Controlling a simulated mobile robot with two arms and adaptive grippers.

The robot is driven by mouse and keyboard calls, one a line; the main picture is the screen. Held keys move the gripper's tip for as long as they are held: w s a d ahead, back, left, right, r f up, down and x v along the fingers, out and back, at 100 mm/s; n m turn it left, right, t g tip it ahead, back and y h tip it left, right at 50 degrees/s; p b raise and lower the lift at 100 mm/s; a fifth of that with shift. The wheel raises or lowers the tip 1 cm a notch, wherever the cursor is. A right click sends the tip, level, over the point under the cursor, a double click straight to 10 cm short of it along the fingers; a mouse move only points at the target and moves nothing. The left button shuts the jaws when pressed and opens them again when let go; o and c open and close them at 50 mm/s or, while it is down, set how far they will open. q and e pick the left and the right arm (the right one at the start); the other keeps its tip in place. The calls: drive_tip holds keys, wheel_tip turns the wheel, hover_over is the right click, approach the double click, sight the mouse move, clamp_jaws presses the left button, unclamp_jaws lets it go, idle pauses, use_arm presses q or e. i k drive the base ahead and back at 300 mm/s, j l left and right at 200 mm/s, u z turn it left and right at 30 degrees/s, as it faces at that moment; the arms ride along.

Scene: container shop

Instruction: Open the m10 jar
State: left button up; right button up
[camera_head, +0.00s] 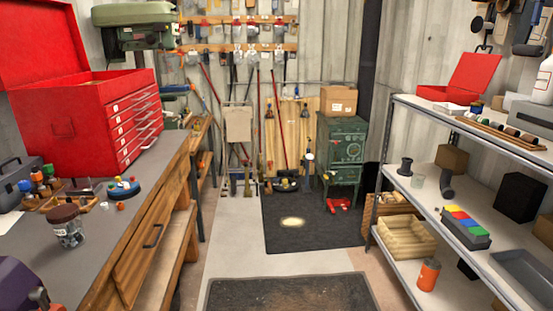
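A small clear glass jar (70,233) with a dark brown lid stands upright on the grey top of the left workbench (110,217), near its front left. The lid sits on the jar's mouth, and small dark pieces seem to lie inside. I cannot read any m10 mark on it, but it is the only lidded jar I can make out on this bench. Neither of my grippers is in view, and nothing touches the jar.
Behind the jar are a wooden holder (75,202) with small tools, a round blue holder (124,188) and a red toolbox (85,125). A dark purple object (18,285) fills the bottom left corner.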

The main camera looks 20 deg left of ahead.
sight(71, 235)
drive_tip(key=i+u, duration=0.45)
drive_tip(key=i, duration=1.45)
drive_tip(key=i+l+u, duration=0.15)
drive_tip(key=i, duration=0.3)
drive_tip(key=i+l+u, duration=0.1)
drive_tip(key=i, duration=0.35)
drive_tip(key=i+l+u, duration=0.15)
drive_tip(key=i, duration=0.25)
drive_tip(key=u, duration=2.1)
